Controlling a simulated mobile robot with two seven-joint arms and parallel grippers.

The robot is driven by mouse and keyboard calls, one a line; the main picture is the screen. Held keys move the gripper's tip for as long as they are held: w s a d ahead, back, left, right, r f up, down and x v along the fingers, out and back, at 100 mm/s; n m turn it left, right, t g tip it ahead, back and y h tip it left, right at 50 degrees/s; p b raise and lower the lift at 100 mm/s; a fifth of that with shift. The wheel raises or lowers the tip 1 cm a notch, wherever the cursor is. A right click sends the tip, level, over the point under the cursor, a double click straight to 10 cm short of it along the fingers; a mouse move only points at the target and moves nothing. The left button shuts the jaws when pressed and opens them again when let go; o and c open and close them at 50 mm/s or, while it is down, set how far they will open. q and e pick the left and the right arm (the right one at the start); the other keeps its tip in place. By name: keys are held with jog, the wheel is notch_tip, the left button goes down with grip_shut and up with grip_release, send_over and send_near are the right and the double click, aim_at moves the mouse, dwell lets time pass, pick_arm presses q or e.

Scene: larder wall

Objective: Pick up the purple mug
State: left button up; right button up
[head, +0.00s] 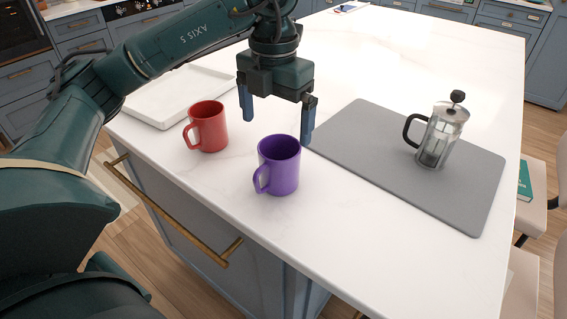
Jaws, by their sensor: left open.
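The purple mug (280,166) stands upright on the white island top, close to its front left edge. Its handle points to the left and toward me. My left gripper (277,121) points down above and just behind the mug. Its two blue fingers are spread apart with nothing between them. The right finger comes down near the mug's right rim in the picture; I cannot tell whether it touches. My right gripper is not in view.
A red mug (208,127) stands left of the purple mug. A white tray (158,112) lies behind it, partly under my arm. A grey mat (343,141) on the right bears a glass French press (438,137). The counter in front of the mat is clear.

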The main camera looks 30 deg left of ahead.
aim_at(279, 164)
pick_arm(q)
notch_tip(279, 164, down, 6)
jog(key=shift+r, duration=0.15)
jog(key=shift+w+f+p, duration=0.1)
jog(key=shift+w+f, duration=0.05)
jog(key=shift+f, duration=0.8)
jog(key=shift+w+f+p, duration=0.15)
jog(key=shift+w+f, duration=0.05)
jog(key=shift+f, duration=0.7)
jog(key=shift+w+f+p, duration=0.1)
jog(key=shift+w+f, duration=0.05)
jog(key=shift+f, duration=0.8)
jog(key=c, duration=1.4)
